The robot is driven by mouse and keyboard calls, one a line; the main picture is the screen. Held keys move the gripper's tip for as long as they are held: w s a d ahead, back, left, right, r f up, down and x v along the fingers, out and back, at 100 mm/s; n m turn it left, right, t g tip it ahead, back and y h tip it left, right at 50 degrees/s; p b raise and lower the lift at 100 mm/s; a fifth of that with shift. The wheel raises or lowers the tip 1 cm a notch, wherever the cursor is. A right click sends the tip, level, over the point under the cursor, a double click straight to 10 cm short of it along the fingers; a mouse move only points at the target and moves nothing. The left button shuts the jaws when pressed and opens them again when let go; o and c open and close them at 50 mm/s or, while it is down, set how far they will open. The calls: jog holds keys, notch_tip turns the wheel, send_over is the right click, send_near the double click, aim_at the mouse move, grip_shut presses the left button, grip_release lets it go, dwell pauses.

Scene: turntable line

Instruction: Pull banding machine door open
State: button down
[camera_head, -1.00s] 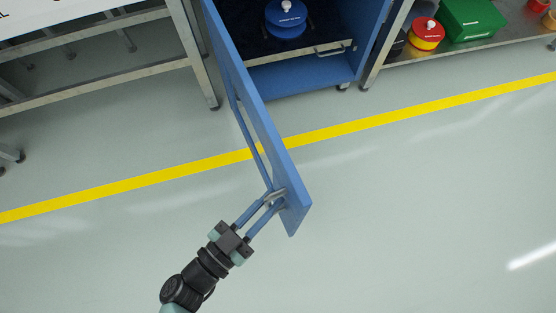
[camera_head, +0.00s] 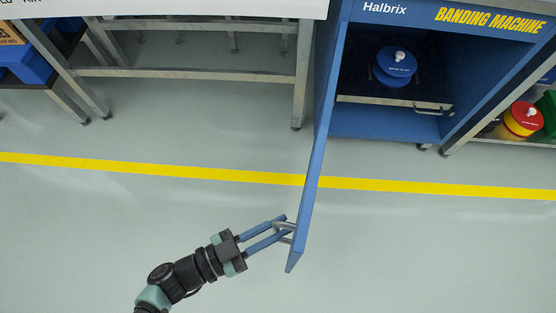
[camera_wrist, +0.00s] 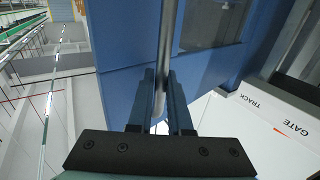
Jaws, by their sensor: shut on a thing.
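The blue banding machine (camera_head: 385,124) stands at the upper right in the head view, its name in yellow on the top edge. Its blue door (camera_head: 312,180) stands wide open, swung out towards me from the machine's left side. A grey bar handle (camera_head: 284,239) is on the door near its free end. My gripper (camera_head: 286,226) is shut on the handle from the left. In the wrist view the handle bar (camera_wrist: 165,40) runs between the fingers of my gripper (camera_wrist: 160,78), with the blue door (camera_wrist: 120,90) behind it.
Inside the machine a blue round container (camera_head: 396,66) with a white knob sits on a tray (camera_head: 380,101). A metal-legged table (camera_head: 190,72) stands left of the door. A red-and-yellow container (camera_head: 522,120) sits on a shelf at right. The floor (camera_head: 430,250) in front is clear.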

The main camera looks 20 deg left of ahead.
jog(key=shift+f, duration=0.1)
jog(key=c, duration=0.8)
grip_release()
jog(key=shift+c, duration=0.2)
jog(key=p+v, duration=0.1)
jog(key=v, duration=1.2)
jog(key=shift+a, duration=0.1)
